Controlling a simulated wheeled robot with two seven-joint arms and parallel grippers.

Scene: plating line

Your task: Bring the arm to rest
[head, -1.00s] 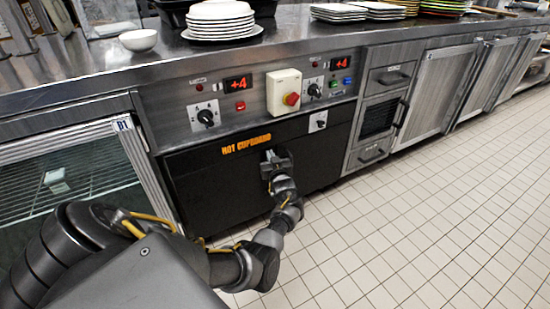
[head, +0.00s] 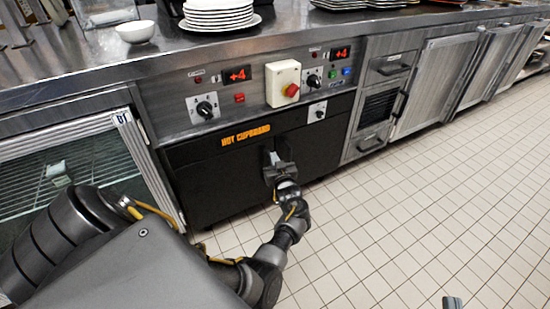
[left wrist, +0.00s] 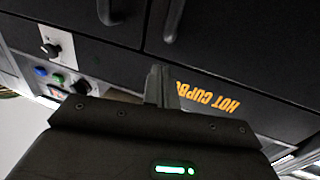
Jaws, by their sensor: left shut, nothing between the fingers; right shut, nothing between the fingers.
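My left arm comes in from the left in the head view. Its gripper (head: 273,158) is in front of the black hot cupboard (head: 215,180), a little below and right of the orange lettering. Whether it touches the front I cannot tell. In the left wrist view its fingers (left wrist: 160,84) are together and empty, with the upside-down lettering (left wrist: 208,98) beside them. A small grey tip at the head view's bottom edge appears to be my right gripper (head: 452,302). It is shut, and the rest of it is out of frame.
The control panel with a red knob (head: 292,90) is above the cupboard front. Dark handles (left wrist: 173,20) show near my left fingers in the wrist view. The steel counter (head: 90,69) holds stacked plates (head: 220,15) and a white bowl (head: 136,32). Tiled floor (head: 430,200) is clear at right.

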